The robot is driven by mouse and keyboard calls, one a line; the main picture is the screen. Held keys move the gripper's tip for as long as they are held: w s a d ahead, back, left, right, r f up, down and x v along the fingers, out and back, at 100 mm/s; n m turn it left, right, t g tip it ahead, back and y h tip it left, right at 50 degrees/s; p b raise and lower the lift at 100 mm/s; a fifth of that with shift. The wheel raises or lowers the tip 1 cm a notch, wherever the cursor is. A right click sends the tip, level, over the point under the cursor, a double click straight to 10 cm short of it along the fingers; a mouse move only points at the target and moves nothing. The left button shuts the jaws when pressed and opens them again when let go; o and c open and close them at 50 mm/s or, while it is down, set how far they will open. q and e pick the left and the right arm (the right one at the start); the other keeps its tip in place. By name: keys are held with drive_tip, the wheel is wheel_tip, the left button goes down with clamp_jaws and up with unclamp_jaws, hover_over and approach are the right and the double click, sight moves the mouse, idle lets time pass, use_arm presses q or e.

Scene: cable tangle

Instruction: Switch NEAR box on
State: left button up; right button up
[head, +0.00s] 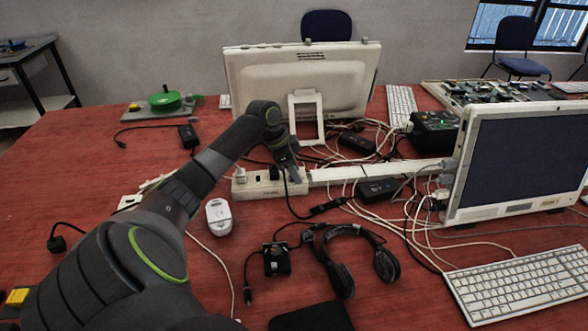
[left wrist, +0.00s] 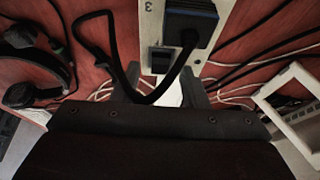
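A cream multi-socket power box (head: 270,186) lies near the middle of the red table, with dark plugs on it. I read no NEAR label on it. In the left wrist view the power box (left wrist: 222,45) carries a dark plug (left wrist: 190,22) and a dark switch (left wrist: 158,60); the switch's setting cannot be told. A black cable runs from the plug down past the fingers. My left gripper (head: 291,172) is over the right end of the box. In the wrist view its fingers (left wrist: 163,90) stand apart, below the switch, with nothing clearly held. My right gripper is not in view.
A white monitor (head: 300,85) stands behind the box and another monitor (head: 525,150) at right. Headphones (head: 345,260), a mouse (head: 219,217) and a keyboard (head: 515,285) lie in front. Tangled cables cover the middle. The left of the table is mostly clear.

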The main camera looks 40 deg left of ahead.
use_arm(q)
clamp_jaws()
drive_tip(key=shift+r+p, duration=0.15)
drive_tip(key=shift+p, duration=0.2)
drive_tip(key=g+p, duration=0.1)
drive_tip(key=p, duration=0.1)
drive_tip(key=y+p, duration=0.1)
drive_tip(key=p, duration=0.1)
drive_tip(key=shift+w+d+r+g+y, duration=0.15)
drive_tip(key=shift+w+d+g+y, duration=0.15)
drive_tip(key=shift+g, duration=0.1)
drive_tip(key=shift+w+g+y+p, duration=0.1)
drive_tip(key=shift+g+y+p, duration=0.25)
drive_tip(key=shift+p, duration=0.2)
drive_tip(key=shift+f, duration=0.25)
unclamp_jaws()
